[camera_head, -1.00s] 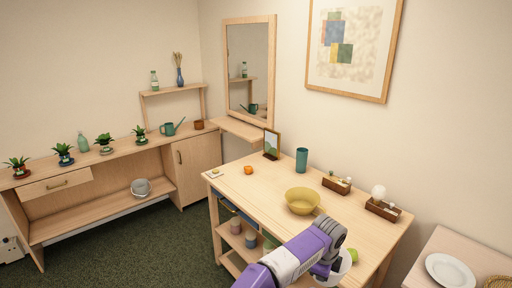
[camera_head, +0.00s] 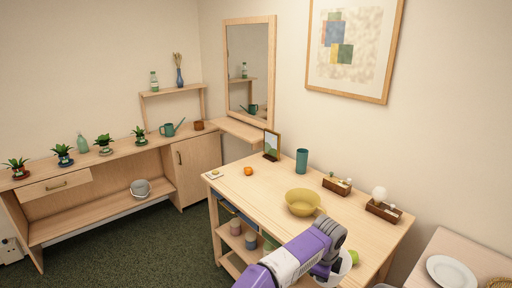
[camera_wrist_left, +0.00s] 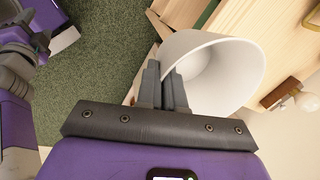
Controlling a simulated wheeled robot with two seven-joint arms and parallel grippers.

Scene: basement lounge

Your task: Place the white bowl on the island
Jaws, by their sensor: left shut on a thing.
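The white bowl (camera_wrist_left: 238,75) is tilted in the left wrist view, its open side facing up and away from the camera. My left gripper (camera_wrist_left: 166,88) is shut on the bowl's rim. In the head view, only a part of the bowl (camera_head: 346,268) shows beside my left gripper (camera_head: 324,268), near the island's right front side. The arm hides much of it, and I cannot tell its height over the top. The wooden island (camera_head: 255,192) has bare top surface at its left and middle. My right gripper is not in view.
On the island stand a yellow bowl (camera_head: 302,202), an orange fruit (camera_head: 248,171), a teal cup (camera_head: 302,161), a picture frame (camera_head: 271,145) and two wooden caddies (camera_head: 337,186). A green fruit (camera_head: 353,257) is close to the white bowl. A plate (camera_head: 451,271) lies on a side surface at right.

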